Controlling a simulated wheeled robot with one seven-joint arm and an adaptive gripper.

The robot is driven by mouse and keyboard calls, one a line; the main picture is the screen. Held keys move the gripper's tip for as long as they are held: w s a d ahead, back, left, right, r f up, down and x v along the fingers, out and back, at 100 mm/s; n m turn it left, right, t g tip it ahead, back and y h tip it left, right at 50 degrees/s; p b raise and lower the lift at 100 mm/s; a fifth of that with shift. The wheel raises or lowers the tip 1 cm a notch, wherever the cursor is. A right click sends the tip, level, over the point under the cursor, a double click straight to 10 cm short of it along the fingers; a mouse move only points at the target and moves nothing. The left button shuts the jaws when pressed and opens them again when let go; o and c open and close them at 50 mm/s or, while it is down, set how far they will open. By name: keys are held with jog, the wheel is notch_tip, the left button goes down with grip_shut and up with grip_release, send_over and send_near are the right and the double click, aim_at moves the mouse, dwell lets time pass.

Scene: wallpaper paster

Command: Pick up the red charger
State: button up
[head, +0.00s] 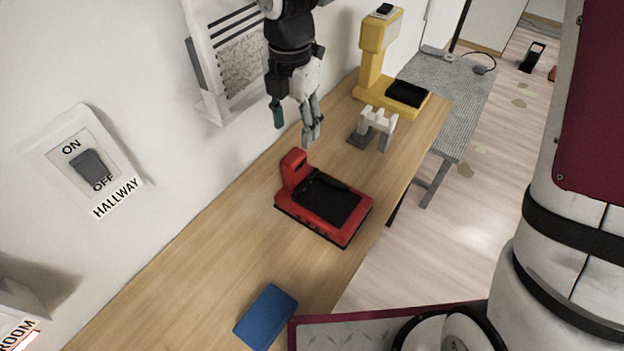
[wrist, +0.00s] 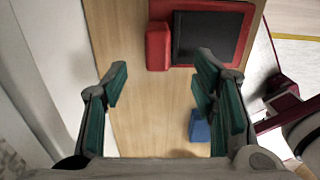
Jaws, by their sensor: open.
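The red charger (head: 320,200) lies on the wooden table, with a black pad on its flat base and a raised red block at its back left end. In the wrist view the red charger (wrist: 158,47) is at the top, ahead of the fingers, with its far part cut off by the frame. My gripper (head: 296,122) is open and empty above the table, just behind the red charger and apart from it in the head view. In the wrist view my gripper (wrist: 160,90) shows its two green-padded fingers spread wide, with bare table between them.
A blue block (head: 266,316) lies at the near end of the wooden table (head: 190,285). A grey-white stand (head: 376,125) and a yellow device (head: 378,60) stand farther back. The wall with a light switch (head: 88,162) and a slatted panel (head: 232,60) borders the left side.

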aim_at(296, 155)
notch_tip(296, 155, down, 7)
jog(key=shift+s+f, duration=0.1)
jog(key=shift+f, duration=0.05)
jog(key=shift+a+f+b, duration=0.15)
jog(key=shift+f+b, duration=0.05)
jog(key=shift+f, duration=1.15)
jog(key=shift+a+f+b, duration=0.15)
jog(key=shift+f, duration=1.15)
grip_shut()
